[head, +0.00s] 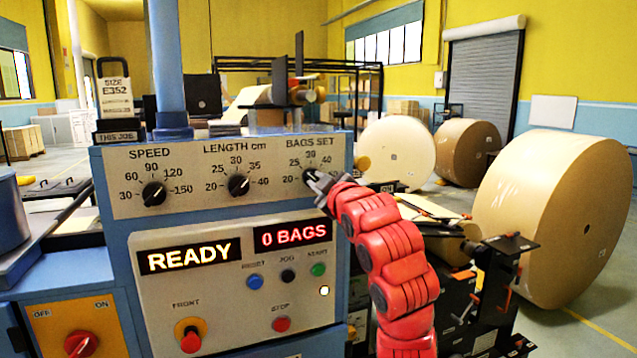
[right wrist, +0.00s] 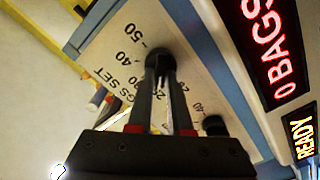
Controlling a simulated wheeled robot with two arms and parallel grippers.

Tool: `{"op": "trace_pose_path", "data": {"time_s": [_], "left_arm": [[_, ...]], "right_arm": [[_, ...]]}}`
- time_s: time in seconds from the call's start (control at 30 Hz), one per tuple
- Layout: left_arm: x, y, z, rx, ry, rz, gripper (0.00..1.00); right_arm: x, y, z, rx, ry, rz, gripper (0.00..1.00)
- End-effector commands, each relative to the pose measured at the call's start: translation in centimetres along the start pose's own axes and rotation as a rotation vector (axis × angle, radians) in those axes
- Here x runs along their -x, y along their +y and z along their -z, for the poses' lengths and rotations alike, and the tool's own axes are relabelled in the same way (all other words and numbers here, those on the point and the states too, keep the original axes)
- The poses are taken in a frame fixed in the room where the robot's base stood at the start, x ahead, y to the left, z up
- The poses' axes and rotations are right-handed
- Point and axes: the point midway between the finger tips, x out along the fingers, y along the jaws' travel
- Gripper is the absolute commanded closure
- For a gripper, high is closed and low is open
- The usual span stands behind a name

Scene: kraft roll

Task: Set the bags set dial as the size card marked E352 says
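The bags set dial (head: 310,177) is a black knob at the upper right of the machine's panel, with a scale from 20 to 50 around it. My right gripper (head: 318,184) is at this dial. In the right wrist view its two fingertips (right wrist: 161,78) sit on either side of the black knob (right wrist: 158,56) and appear closed on it. The fingers hide much of the knob, so I cannot tell its setting. The size card (head: 115,98) marked E352 stands upright at the panel's top left; its smaller print is unreadable. My left gripper is not in view.
The speed dial (head: 153,194) and length dial (head: 238,185) are left of the bags set dial. Below, displays show READY (head: 188,257) and 0 BAGS (head: 293,235), above several push buttons. Large paper rolls (head: 555,215) stand at the right.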

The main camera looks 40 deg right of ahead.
Motion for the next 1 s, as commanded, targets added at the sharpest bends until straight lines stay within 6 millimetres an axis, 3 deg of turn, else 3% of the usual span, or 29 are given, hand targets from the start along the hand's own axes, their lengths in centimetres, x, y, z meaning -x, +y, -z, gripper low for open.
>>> {"op": "trace_pose_path", "data": {"time_s": [0.03, 0.13, 0.17, 0.57, 0.67, 1.0], "left_arm": [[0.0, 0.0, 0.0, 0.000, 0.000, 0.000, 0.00], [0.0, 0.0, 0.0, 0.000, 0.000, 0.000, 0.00], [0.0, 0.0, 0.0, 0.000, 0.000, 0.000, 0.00], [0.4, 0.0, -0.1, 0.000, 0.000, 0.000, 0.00], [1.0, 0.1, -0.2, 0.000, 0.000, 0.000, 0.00], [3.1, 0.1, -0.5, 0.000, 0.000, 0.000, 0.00]], "right_arm": [[0.0, 0.0, 0.1, 0.000, 0.001, -0.001, 0.73], [0.0, 0.0, 0.0, 0.000, 0.000, 0.000, 0.55], [0.0, 0.0, 0.0, 0.000, 0.000, 0.000, 0.54], [1.0, 0.1, -0.1, 0.001, 0.001, -0.004, 0.54], [2.6, 0.0, -0.3, 0.002, -0.002, -0.004, 0.54], [11.5, 0.0, -0.2, 0.003, 0.004, -0.007, 0.54]]}}
